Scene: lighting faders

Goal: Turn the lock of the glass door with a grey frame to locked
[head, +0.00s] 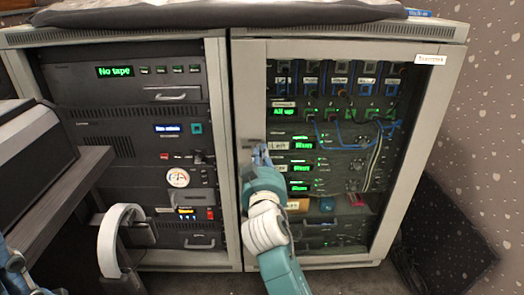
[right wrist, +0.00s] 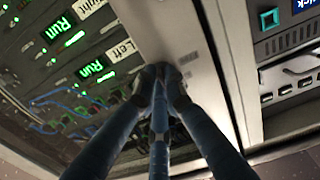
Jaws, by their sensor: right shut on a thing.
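The glass door with a grey frame (head: 250,105) closes the front of the right-hand rack. Its frame also shows in the right wrist view (right wrist: 205,50). My right gripper (head: 261,152) is at the left upright of this frame, about halfway up. In the right wrist view the fingertips (right wrist: 161,77) are together against the frame, shut on the lock. The fingers hide the lock, so its turn position cannot be read. A bluish part at the lower left edge of the head view may be my left gripper (head: 18,272); its jaws cannot be made out.
An open-fronted left rack (head: 150,125) with a "No tape" display stands beside the door. Green-lit units (head: 300,145) and blue cables show behind the glass. A dark desk edge (head: 75,180) and a white curved object (head: 112,240) are at left. Dark cloth (head: 220,14) lies on top.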

